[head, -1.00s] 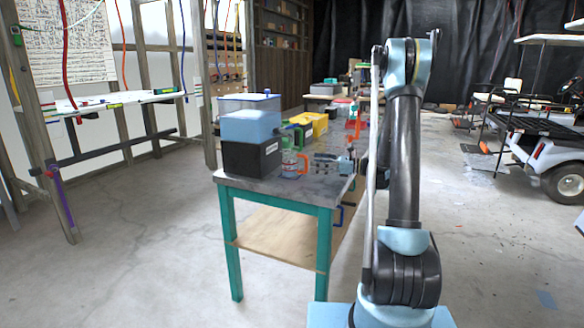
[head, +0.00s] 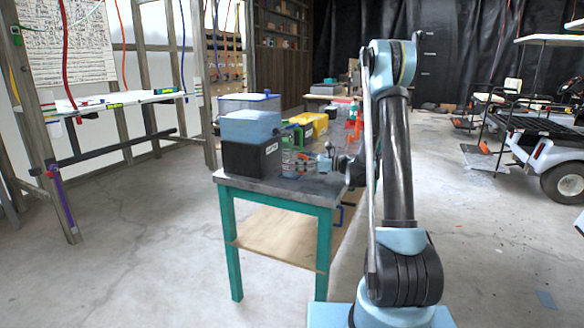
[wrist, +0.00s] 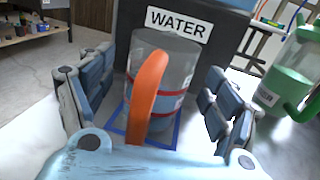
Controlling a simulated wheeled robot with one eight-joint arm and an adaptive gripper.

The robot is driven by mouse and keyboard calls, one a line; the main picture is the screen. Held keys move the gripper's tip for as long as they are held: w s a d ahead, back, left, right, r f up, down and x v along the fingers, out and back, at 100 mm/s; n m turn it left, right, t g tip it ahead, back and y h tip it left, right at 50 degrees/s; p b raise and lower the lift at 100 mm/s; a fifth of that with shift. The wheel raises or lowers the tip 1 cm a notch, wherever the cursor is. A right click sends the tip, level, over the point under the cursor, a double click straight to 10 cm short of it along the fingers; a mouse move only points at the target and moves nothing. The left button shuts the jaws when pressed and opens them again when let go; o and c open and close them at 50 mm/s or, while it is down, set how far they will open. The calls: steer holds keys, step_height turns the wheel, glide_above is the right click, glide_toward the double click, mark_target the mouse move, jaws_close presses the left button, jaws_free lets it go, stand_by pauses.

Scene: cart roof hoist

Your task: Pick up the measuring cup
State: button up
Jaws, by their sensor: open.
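The measuring cup (wrist: 174,78) is clear with red and blue bands and an orange handle (wrist: 147,95). In the wrist view it stands upright inside a blue outline (wrist: 165,138) on the table, in front of a black box labelled WATER (wrist: 180,22). My gripper (wrist: 158,95) is open, with one finger on each side of the cup and the handle toward the palm. Whether the fingers touch the cup cannot be told. In the head view the cup (head: 292,163) is small and partly covered by my gripper (head: 312,163).
In the head view, a blue water tank (head: 250,125) sits on the black box, with a yellow bin (head: 312,123) behind. The near table edge (head: 270,190) is clear.

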steer(key=shift+c, duration=0.3)
steer(key=c, duration=1.3)
